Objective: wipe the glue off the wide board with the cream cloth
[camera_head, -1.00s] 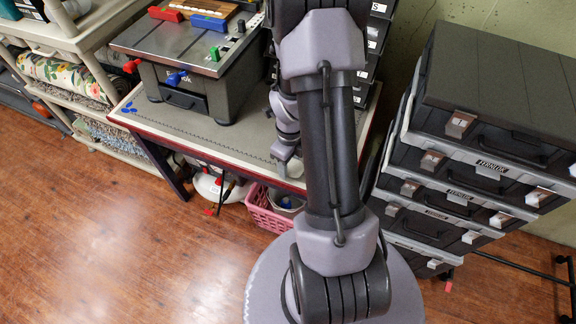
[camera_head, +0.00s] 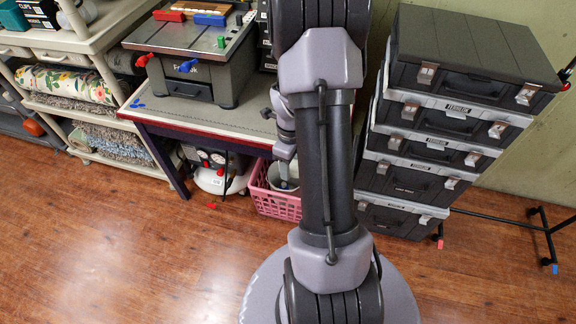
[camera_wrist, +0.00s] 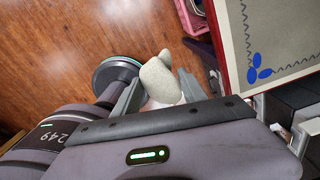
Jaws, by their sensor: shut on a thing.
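My gripper (camera_wrist: 160,92) is shut on a cream cloth (camera_wrist: 157,76), which bulges out between the fingers in the wrist view. It hangs beside the red edge of the worktable, with wood floor beneath. In the head view my arm hides most of the gripper, and I cannot make out the cloth there.
The worktable (camera_head: 190,112) has a pale patterned top with blue petal marks (camera_wrist: 259,69). The grey machine (camera_head: 195,75) stands on it. A pink basket (camera_head: 275,205) sits below. Stacked black cases (camera_head: 440,120) stand right, a shelf unit (camera_head: 90,60) left. The front floor is clear.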

